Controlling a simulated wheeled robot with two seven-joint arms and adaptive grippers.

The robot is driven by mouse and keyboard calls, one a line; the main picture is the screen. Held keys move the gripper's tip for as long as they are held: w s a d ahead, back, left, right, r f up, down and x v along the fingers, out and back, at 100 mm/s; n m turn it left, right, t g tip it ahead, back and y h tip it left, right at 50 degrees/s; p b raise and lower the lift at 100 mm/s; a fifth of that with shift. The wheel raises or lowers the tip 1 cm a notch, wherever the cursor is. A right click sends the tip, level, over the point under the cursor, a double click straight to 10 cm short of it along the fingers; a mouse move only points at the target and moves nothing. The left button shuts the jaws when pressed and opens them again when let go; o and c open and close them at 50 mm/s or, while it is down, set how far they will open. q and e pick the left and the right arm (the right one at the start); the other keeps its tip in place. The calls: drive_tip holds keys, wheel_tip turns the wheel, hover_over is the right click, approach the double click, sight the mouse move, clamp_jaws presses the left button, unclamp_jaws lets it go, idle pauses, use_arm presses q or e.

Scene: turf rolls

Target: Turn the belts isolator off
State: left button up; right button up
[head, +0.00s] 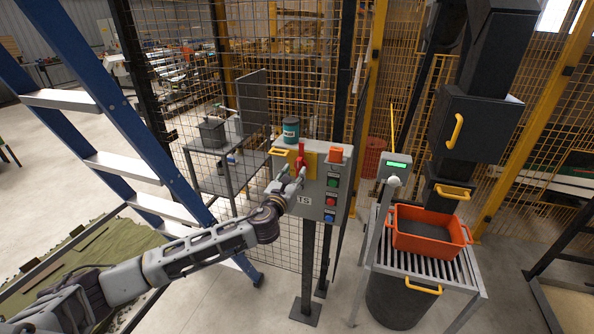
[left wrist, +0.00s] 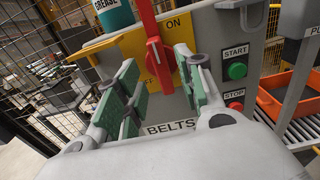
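The belts isolator is a red handle (head: 300,155) on a yellow plate (head: 310,163) on a grey control box (head: 338,180). In the left wrist view the red handle (left wrist: 150,35) stands nearly upright, its long arm pointing up beside the word ON. Lettering at the lower left of the plate is partly hidden. A BELTS label (left wrist: 170,128) is below. My left gripper (head: 291,183) is in front of the box, just below the handle. Its green-padded fingers (left wrist: 160,88) are spread, with the handle's lower end showing between and beyond them; contact cannot be told. My right gripper is not in view.
Green START (left wrist: 237,71) and red STOP buttons sit right of the isolator. A blue ladder (head: 120,115) stands left, an orange crate (head: 428,240) on rollers right. Mesh fencing is behind.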

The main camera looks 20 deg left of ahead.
sight(298, 169)
use_arm(q)
drive_tip(key=shift+w, duration=1.7)
drive_tip(key=shift+c, duration=0.3)
clamp_jaws()
